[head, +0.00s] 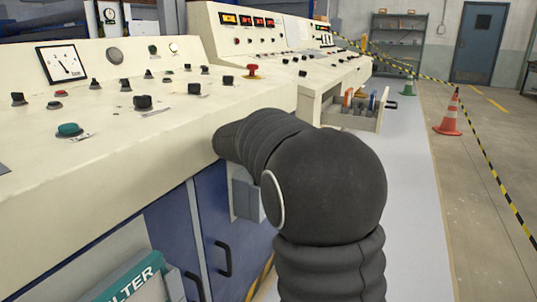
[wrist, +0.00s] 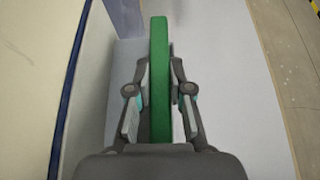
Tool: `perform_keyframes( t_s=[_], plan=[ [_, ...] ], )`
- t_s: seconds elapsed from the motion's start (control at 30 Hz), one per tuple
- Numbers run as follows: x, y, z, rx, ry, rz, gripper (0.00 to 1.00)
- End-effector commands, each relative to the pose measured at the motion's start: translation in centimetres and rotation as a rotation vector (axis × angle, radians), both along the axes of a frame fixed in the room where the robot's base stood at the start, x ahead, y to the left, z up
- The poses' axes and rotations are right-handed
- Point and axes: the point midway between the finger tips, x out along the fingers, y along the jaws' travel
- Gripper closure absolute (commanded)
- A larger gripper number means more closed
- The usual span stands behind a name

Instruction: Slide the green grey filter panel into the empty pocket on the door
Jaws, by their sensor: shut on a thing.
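In the wrist view my gripper (wrist: 160,72) has a finger on each side of the green filter panel (wrist: 159,34) and is shut on it. The panel stands edge-on and reaches forward past the fingertips. In the head view my dark arm hides the gripper and that panel. A green item with white lettering ending in "LTER" (head: 137,276) shows at the lower left, by the blue cabinet doors (head: 217,232). A grey box-like piece (head: 245,199) shows on the cabinet front, partly behind my arm. I cannot tell whether it is the empty pocket.
The cream control console (head: 170,85) with knobs and gauges runs along the left. An open drawer (head: 360,117) juts out beyond my arm. An orange cone (head: 451,117) and striped tape stand at the right. The pale floor strip (head: 412,215) beside the cabinets is clear.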

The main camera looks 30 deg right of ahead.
Motion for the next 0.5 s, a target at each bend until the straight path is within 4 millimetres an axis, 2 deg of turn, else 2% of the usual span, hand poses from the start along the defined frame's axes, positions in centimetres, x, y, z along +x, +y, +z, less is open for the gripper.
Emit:
perform_keyframes(
  t_s=[0.5],
  plan=[
    [0.0, 0.0, -0.96, -0.001, 0.001, 0.0, 1.0]
  ],
)
